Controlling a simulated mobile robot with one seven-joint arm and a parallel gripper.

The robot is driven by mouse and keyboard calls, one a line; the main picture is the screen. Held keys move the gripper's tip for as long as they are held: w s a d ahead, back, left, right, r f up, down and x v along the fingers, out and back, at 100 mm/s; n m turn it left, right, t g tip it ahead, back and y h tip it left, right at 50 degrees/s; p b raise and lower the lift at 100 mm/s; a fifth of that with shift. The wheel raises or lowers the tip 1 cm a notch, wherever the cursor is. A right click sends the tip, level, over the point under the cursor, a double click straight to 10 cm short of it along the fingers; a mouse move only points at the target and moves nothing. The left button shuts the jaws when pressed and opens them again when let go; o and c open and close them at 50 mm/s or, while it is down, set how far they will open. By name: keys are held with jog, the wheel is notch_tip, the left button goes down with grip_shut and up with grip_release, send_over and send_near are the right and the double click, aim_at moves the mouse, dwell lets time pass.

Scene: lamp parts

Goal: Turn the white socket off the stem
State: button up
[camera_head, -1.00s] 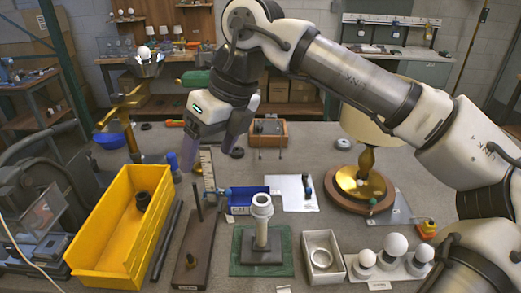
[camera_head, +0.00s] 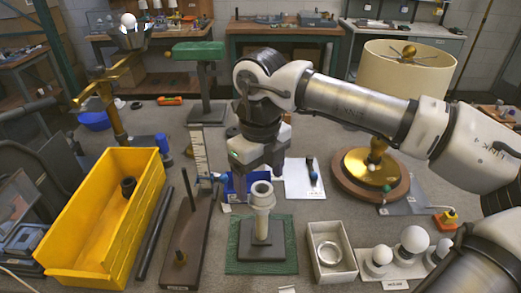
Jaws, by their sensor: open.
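The white socket (camera_head: 262,197) is a ringed, hollow collar, upright on top of the pale stem (camera_head: 261,228). The stem stands on a dark square base (camera_head: 278,247) on a green mat (camera_head: 235,263), front centre. My gripper (camera_head: 256,180) points down, just behind and above the socket in the picture. Its jaws are open, and nothing shows between them. The socket and stem hide part of the view below the fingers, so I cannot tell how far apart gripper and socket are.
A yellow bin (camera_head: 85,235) with a black ring (camera_head: 128,187) inside stands left. A dark board with an upright rod (camera_head: 183,225) lies between. A small white box (camera_head: 350,262) with a metal ring and several white bulbs (camera_head: 414,239) are right. A lamp (camera_head: 372,165) stands behind.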

aim_at(260, 192)
jog(key=shift+f, duration=2.25)
jog(key=c, duration=1.2)
jog(key=shift+n, duration=0.3)
jog(key=n, duration=0.4)
jog(key=shift+b, duration=0.4)
jog(key=shift+s+r+n, duration=0.1)
jog(key=shift+n, duration=1)
